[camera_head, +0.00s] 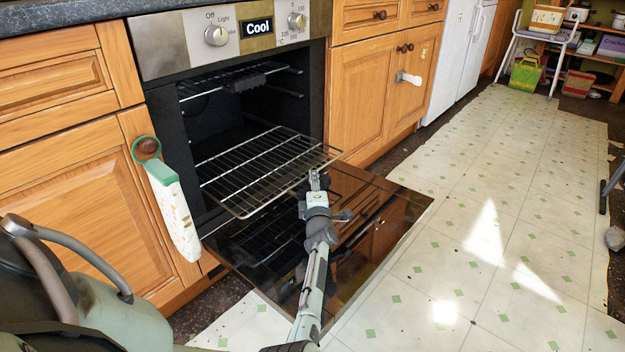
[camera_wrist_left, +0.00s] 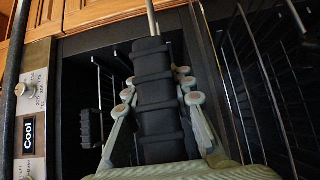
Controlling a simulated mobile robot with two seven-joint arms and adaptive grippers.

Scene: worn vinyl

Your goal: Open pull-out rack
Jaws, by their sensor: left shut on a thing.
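The wire pull-out rack (camera_head: 262,170) stands partly out of the open oven (camera_head: 228,108), above the lowered glass door (camera_head: 365,215). My left gripper (camera_head: 315,184) is at the rack's front edge. In the left wrist view, my left gripper (camera_wrist_left: 158,95) has its fingers on both sides of a black ridged grip (camera_wrist_left: 155,120), shut on it. A thin metal bar runs out from the grip's far end. In the head view this grip is mostly hidden by the gripper. My right gripper is not in view.
A second rack (camera_head: 215,82) with a black grip (camera_head: 247,82) sits higher inside the oven. Wooden cabinets flank the oven. The vinyl floor (camera_head: 480,230) right of the door is clear.

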